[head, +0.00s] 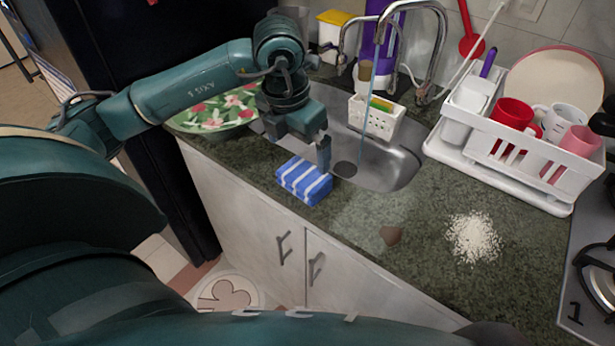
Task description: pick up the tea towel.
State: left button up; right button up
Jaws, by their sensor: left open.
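A folded blue cloth with white stripes, the tea towel (304,181), lies on the green stone counter (345,214) at the front edge of the sink. My left gripper (322,160) is just above and beside its far right corner, pointing down. Its jaws are open, and I see nothing held in them. I cannot tell whether a finger touches the towel. My right gripper is not in view.
The sink (395,172) with its tap (437,50) lies behind the towel. A white dish rack (520,150) with mugs stands at the right. A floral tray (215,108) lies at the left.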

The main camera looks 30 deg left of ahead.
aim_at(304, 173)
pick_arm(q)
jog(key=f, duration=0.3)
jog(key=f+p, duration=0.1)
jog(key=f, duration=0.1)
jog(key=w+f, duration=0.1)
jog(key=f, duration=0.2)
jog(key=shift+w+d+f, duration=0.1)
jog(key=shift+d+f, duration=0.2)
jog(key=shift+d, duration=0.05)
jog(key=shift+c, duration=0.4)
jog(key=c, duration=0.6)
